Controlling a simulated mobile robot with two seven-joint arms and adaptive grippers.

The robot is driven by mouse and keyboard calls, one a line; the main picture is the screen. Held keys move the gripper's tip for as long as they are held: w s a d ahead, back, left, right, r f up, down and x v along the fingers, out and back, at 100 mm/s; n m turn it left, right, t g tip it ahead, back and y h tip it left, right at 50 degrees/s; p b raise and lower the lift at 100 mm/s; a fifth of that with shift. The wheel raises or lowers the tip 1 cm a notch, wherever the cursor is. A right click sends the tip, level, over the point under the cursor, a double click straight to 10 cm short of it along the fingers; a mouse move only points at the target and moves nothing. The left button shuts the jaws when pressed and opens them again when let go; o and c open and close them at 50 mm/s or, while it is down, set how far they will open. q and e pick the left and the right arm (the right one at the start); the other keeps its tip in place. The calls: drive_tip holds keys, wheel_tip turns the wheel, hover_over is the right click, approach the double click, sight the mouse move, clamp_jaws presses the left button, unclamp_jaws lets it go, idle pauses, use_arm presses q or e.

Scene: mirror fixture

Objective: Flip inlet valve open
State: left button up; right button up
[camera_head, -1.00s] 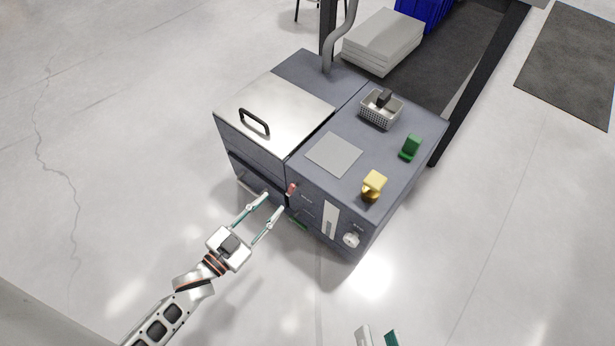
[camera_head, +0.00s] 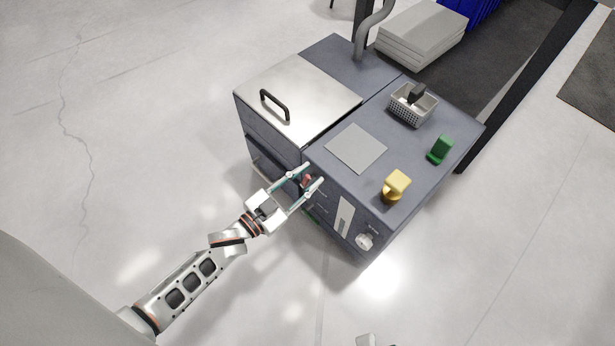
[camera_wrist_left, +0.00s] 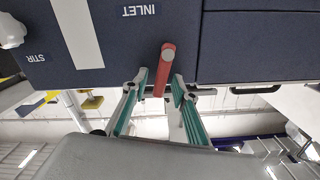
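The inlet valve shows as a red lever (camera_wrist_left: 165,68) under the upside-down INLET label (camera_wrist_left: 138,11) in the left wrist view. In the head view the lever (camera_head: 307,180) is on the front of the dark blue-grey machine, partly hidden by my gripper. My left gripper (camera_head: 314,174) is open, with one finger on each side of the lever. In the left wrist view the fingertips (camera_wrist_left: 160,84) straddle it; whether they touch it I cannot tell. Only a small piece of my right gripper (camera_head: 365,340) shows at the bottom edge.
A white knob (camera_head: 364,241) is right of the lever on the same front; the wrist view labels a knob STIR. A steel lid (camera_head: 310,95) with a black handle, a grey basket (camera_head: 400,112), and yellow (camera_head: 396,186) and green (camera_head: 440,150) pieces are on top.

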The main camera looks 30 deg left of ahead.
use_arm(q)
clamp_jaws()
drive_tip(key=shift+w+a+r+n+p, duration=0.1)
drive_tip(key=shift+w+r+n+p, duration=0.15)
drive_tip(key=shift+p, duration=0.2)
drive_tip(key=shift+w+a+r+n+p, duration=0.1)
drive_tip(key=shift+a+r+n+p, duration=0.15)
drive_tip(key=shift+n+p, duration=0.25)
drive_tip(key=shift+a+f+n, duration=0.1)
drive_tip(key=shift+n, duration=0.35)
drive_tip(key=shift+a+f+n, duration=0.1)
drive_tip(key=shift+f+n, duration=0.15)
drive_tip(key=shift+n, duration=0.15)
use_arm(e)
drive_tip(key=d+n, duration=0.1)
drive_tip(key=n, duration=0.1)
drive_tip(key=shift+w+d+n+g, duration=0.15)
drive_tip(key=shift+d+n+g, duration=0.15)
drive_tip(key=shift+d+n, duration=0.1)
use_arm(q)
unclamp_jaws()
drive_tip(key=shift+f, duration=0.1)
